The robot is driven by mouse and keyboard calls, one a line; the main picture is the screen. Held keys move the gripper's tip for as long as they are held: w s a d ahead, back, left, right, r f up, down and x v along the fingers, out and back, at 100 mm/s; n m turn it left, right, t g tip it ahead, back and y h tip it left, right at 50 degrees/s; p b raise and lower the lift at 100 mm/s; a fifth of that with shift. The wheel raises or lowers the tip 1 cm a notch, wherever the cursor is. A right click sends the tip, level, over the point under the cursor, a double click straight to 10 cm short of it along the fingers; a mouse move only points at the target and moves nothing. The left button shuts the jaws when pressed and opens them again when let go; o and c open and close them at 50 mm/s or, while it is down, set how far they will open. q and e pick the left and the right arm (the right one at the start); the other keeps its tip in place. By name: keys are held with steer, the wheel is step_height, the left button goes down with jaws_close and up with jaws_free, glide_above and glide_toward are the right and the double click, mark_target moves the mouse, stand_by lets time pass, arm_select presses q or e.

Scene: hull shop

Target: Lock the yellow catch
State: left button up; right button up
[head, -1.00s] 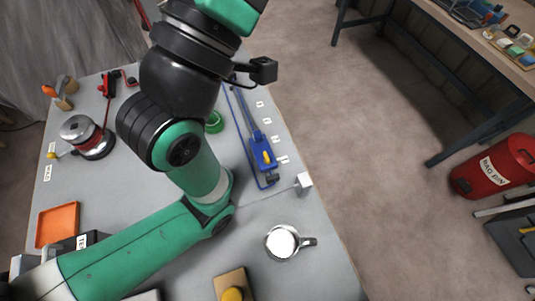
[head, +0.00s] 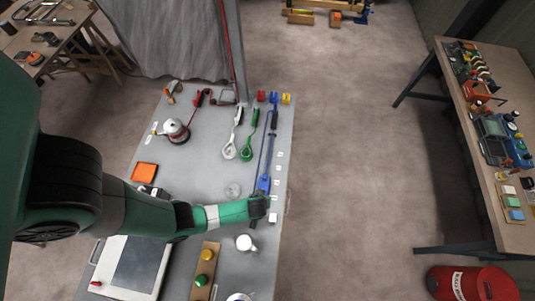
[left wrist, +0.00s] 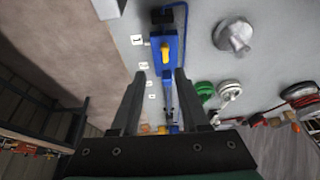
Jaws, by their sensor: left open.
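The yellow catch (left wrist: 165,52) sits on a blue block (left wrist: 169,46) with a long blue bar running from it, seen in the left wrist view. In the head view the blue block (head: 264,184) lies near the table's right edge; I cannot make out the catch there. My left gripper (left wrist: 160,74) is open and empty, its fingers pointing toward the blue block with the catch between their lines. I cannot tell its height above it. In the head view the left gripper (head: 260,207) is just in front of the block. My right gripper is not in view.
A white cube (head: 273,217) lies beside the gripper. Numbered labels line the edge.

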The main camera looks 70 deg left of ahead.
arm_select(q)
steer(key=b+x, duration=0.6)
steer(key=b, duration=0.1)
steer(key=b+x, duration=0.3)
steer(key=b, duration=0.1)
steer(key=shift+s+a+f, duration=0.1)
steer(key=shift+s+a, duration=0.3)
steer(key=shift+w+a+f, duration=0.1)
steer(key=shift+a+f, duration=0.05)
steer(key=shift+f, duration=0.05)
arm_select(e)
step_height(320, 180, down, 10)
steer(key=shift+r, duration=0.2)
arm_select(q)
steer(key=shift+c, duration=0.3)
jaws_close()
